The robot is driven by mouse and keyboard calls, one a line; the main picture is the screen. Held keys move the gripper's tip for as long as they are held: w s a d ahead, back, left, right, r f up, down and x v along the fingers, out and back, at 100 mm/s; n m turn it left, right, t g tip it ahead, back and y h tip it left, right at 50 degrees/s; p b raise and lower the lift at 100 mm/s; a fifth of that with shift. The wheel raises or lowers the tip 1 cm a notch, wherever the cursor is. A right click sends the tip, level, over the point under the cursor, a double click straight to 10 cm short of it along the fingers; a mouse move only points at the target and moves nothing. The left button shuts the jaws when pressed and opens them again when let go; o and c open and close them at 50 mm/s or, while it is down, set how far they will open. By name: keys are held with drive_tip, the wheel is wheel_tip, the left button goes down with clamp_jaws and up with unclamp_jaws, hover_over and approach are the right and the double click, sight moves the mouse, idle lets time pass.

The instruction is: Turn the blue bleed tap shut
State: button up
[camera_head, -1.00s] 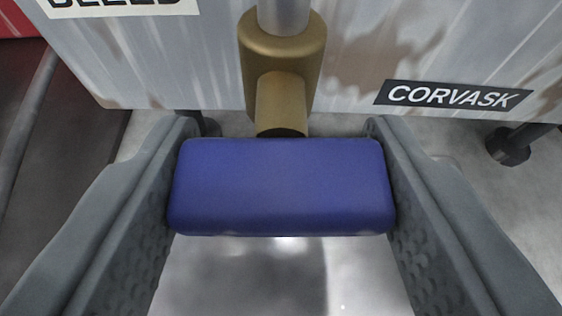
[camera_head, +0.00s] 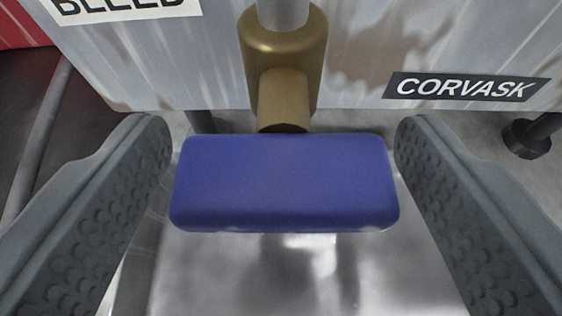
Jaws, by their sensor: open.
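The blue bleed tap handle (camera_head: 284,183) is a rounded blue bar lying crosswise in the picture. It sits in front of a brass valve body (camera_head: 284,60), whose short stem (camera_head: 284,100) meets the handle. A grey pipe enters the body from above. My gripper (camera_head: 277,140) is open around the handle, one finger beyond each end.
A streaked grey panel (camera_head: 390,50) stands behind the tap, with a partly cut-off white label (camera_head: 125,8) and a black CORVASK label (camera_head: 466,87). A dark foot (camera_head: 527,138) stands at right. A shiny pale surface (camera_head: 250,275) lies below.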

drive_tip(key=shift+s, duration=0.1)
idle(0.3)
drive_tip(key=v, duration=1.7)
drive_tip(key=shift+s, duration=0.15)
